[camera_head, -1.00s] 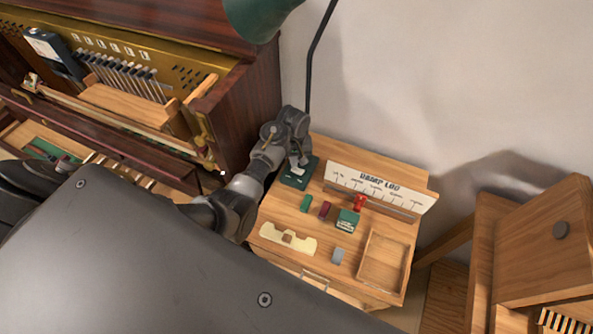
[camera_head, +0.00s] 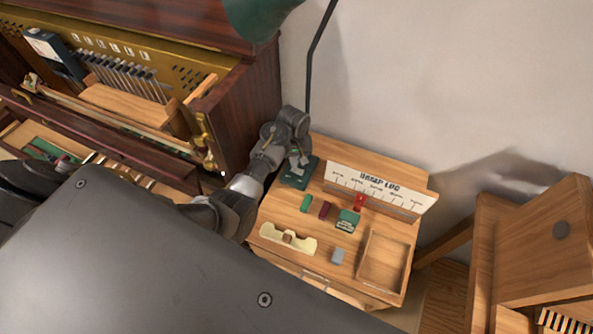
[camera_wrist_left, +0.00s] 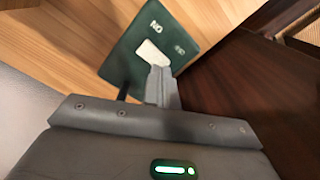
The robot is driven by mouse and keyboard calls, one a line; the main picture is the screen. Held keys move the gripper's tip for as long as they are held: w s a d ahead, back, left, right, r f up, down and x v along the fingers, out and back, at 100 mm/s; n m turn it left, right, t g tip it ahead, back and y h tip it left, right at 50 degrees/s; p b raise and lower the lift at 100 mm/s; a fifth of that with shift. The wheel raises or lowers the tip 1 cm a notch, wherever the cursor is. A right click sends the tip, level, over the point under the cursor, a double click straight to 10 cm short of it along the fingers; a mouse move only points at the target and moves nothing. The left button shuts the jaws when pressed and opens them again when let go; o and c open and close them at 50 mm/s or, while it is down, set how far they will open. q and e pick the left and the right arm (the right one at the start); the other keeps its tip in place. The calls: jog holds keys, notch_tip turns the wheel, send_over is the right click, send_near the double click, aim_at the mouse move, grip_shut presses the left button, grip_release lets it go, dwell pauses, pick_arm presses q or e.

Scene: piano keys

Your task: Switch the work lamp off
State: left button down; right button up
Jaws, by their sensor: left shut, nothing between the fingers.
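The work lamp has a green shade (camera_head: 258,14), a thin dark stem (camera_head: 319,48) and a green base (camera_head: 298,182) at the back left of the small wooden cabinet. In the left wrist view the base (camera_wrist_left: 122,62) carries a white switch (camera_wrist_left: 152,52) and white lettering that includes "ON". My left gripper (camera_head: 298,160) is over the base, and its shut, empty fingers (camera_wrist_left: 160,72) reach the near end of the switch in the left wrist view. I cannot tell whether they touch it. My right gripper is not in view.
The small cabinet (camera_head: 282,217) also holds a green block (camera_head: 306,203), a dark red block (camera_head: 324,209), a green box (camera_head: 347,221), a grey block (camera_head: 337,256), a lettered board (camera_head: 379,188) and a shallow tray (camera_head: 383,261). The open piano (camera_head: 250,110) stands close on the left.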

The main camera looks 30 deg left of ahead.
pick_arm(q)
jog(key=shift+f+b, duration=0.55)
jog(key=shift+f, duration=0.45)
dwell(0.4)
jog(key=shift+s, duration=0.1)
notch_tip(320, 180, up, 2)
jog(key=p, duration=0.2)
jog(key=shift+r+p, duration=0.25)
jog(key=shift+p, duration=0.1)
jog(key=shift+r, duration=2.25)
